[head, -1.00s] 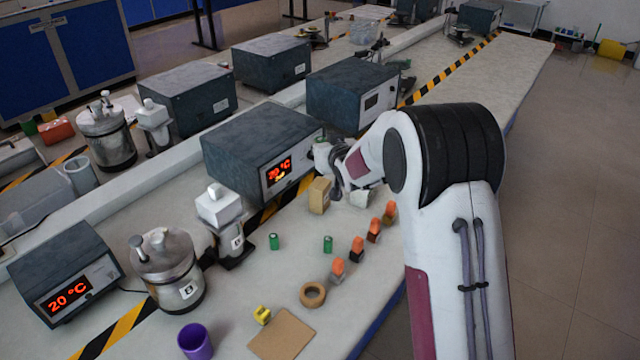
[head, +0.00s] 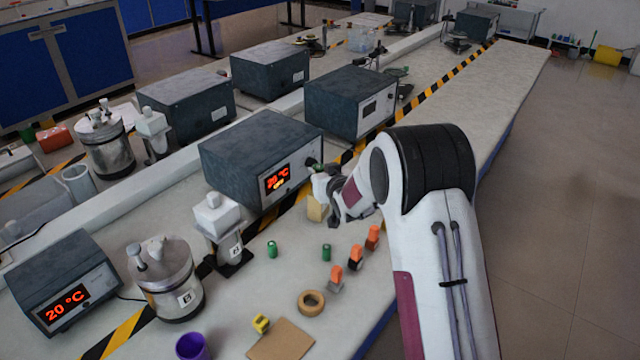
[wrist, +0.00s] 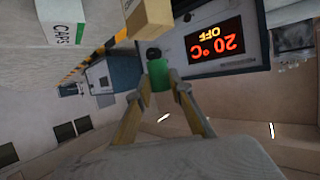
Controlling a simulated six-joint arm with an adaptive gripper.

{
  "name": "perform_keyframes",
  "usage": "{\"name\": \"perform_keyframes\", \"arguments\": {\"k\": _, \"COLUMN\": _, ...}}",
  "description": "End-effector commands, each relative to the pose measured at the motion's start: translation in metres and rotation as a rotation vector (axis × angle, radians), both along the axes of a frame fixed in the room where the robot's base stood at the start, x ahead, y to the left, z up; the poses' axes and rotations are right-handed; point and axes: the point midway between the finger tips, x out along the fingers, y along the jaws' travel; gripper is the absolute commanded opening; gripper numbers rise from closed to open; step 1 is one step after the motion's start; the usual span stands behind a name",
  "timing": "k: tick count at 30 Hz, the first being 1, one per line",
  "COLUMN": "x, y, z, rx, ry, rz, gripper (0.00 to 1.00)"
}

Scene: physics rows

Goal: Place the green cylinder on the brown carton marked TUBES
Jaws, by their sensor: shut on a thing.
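My gripper (wrist: 165,92) is shut on a green cylinder (wrist: 159,74), which stands out between the fingertips in the wrist view. In the head view the cylinder is a small patch of green at my gripper (head: 322,180). A brown carton (head: 316,211) stands on the bench just below my gripper, partly covered by it. The carton also shows at the top of the wrist view (wrist: 150,17), apart from the cylinder; I cannot read its marking. Two more green cylinders, one at left (head: 272,249) and one at right (head: 326,251), stand on the bench nearer the camera.
A white carton with a green-edged label (wrist: 62,20) shows in the wrist view. A dark heater box with a red display (head: 262,160) stands behind the brown carton. Orange-topped pieces (head: 355,257), a tape ring (head: 311,302) and a purple cup (head: 192,345) are nearer the camera.

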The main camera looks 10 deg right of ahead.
Motion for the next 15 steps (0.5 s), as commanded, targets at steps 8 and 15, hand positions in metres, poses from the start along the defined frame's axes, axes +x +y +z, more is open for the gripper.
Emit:
{"name": "perform_keyframes", "arguments": {"k": 8, "x": 0.0, "y": 0.0, "z": -0.009, "rx": 0.0, "ry": 0.002, "rz": 0.0, "gripper": 0.0}}
{"name": "perform_keyframes", "arguments": {"k": 15, "x": 0.0, "y": 0.0, "z": -0.032, "rx": -0.001, "ry": 0.001, "rz": 0.0, "gripper": 0.0}}
